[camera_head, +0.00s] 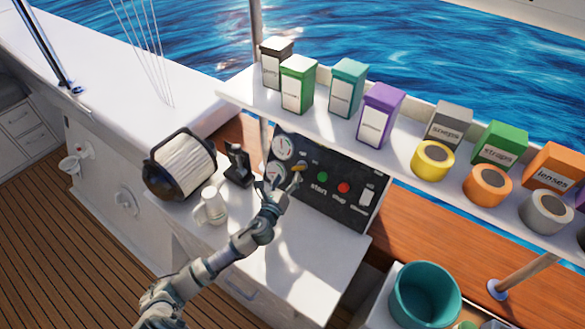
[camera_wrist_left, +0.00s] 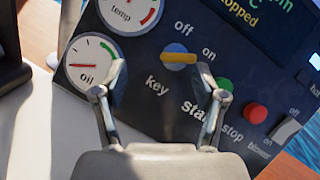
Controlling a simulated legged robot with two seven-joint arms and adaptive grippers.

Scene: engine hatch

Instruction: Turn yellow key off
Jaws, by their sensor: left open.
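The yellow key (camera_wrist_left: 180,58) sits on a blue round mount on the dark control panel (camera_wrist_left: 150,92). In the left wrist view it lies nearly level, its right end toward the "on" label, with "off" above it. In the head view the key (camera_head: 299,167) shows small beside my gripper. My left gripper (camera_wrist_left: 162,72) is open and empty, its fingers spread either side of the key in the picture. I see no contact with it. The gripper (camera_head: 290,180) also shows in front of the panel in the head view. My right gripper is not in view.
A green start button (camera_head: 323,176), a red stop button (camera_head: 344,188) and a white blower switch (camera_head: 367,196) are right of the key. The oil gauge (camera_wrist_left: 94,63) is left.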

